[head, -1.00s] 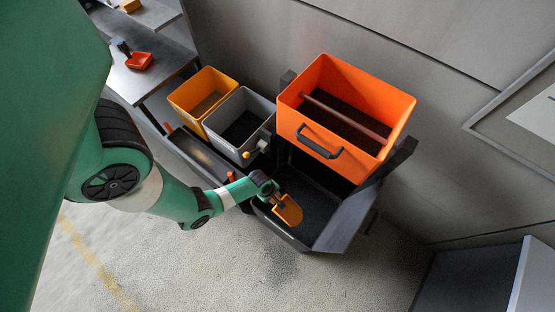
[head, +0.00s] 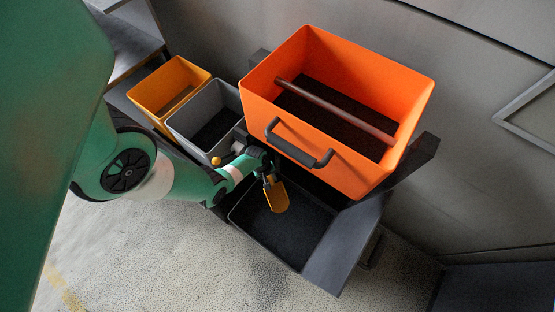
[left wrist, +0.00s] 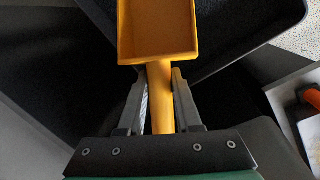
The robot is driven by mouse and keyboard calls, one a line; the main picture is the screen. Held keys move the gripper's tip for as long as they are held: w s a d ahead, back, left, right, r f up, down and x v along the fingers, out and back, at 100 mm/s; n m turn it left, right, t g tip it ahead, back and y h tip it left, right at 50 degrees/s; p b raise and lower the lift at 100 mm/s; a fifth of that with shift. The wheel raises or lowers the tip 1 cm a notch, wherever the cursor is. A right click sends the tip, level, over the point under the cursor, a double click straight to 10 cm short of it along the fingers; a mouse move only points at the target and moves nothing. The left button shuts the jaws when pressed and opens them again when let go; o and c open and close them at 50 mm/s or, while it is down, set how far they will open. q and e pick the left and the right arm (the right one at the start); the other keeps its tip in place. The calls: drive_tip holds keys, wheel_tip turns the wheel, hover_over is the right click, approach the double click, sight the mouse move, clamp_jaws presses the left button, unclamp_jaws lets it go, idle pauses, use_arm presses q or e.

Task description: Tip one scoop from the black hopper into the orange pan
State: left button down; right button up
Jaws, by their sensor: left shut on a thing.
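My left gripper (head: 266,174) is shut on the handle of a yellow scoop (head: 275,196). The scoop hangs over the black hopper (head: 345,240), which has a dark grainy layer (head: 285,232) on its floor. In the left wrist view the scoop (left wrist: 158,35) points away from my left gripper (left wrist: 160,78), its handle between the fingers. Its visible inside looks plain yellow, with no dark grains seen. A large orange container (head: 352,172) with a black handle stands above and behind the hopper, with dark material and a brown bar inside. My right gripper is not in view.
A grey bin (head: 190,135) and a yellow bin (head: 148,92) stand left of the hopper, close to my left arm. A grey shelf (head: 135,42) is at the upper left. An orange-handled thing (left wrist: 312,97) shows in the left wrist view. Open floor lies in front.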

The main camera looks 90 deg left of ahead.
use_arm(q)
drive_tip(key=shift+w+d+f+y+b, duration=0.5)
drive_tip(key=shift+d+f+y+b, duration=0.6)
drive_tip(key=shift+f+b, duration=5.25)
drive_tip(key=w+d+f+h+b, duration=0.1)
drive_tip(key=w+d+f, duration=0.1)
drive_tip(key=d, duration=0.4)
drive_tip(key=shift+f, duration=0.65)
drive_tip(key=shift+w+d, duration=0.1)
